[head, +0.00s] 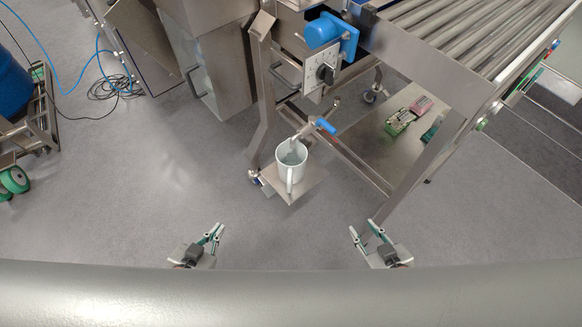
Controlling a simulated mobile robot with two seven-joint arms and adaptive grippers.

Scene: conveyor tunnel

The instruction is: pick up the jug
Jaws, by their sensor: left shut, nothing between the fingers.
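The white jug (291,161) stands upright in the middle of the head view, its open top facing up and its handle turned toward me. It is on a small metal plate (307,187) at the foot of the conveyor frame. My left gripper (217,229) is below and to the left of the jug in the picture, shut and empty. My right gripper (362,226) is below and to the right of it, with its fingers apart and nothing seen between them. Both grippers are clear of the jug.
A tap with a blue handle (325,125) is close above the jug's far side. Metal frame legs (418,180) and the roller conveyor (470,38) stand to the right. Green and pink boxes (399,122) lie on a lower shelf.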

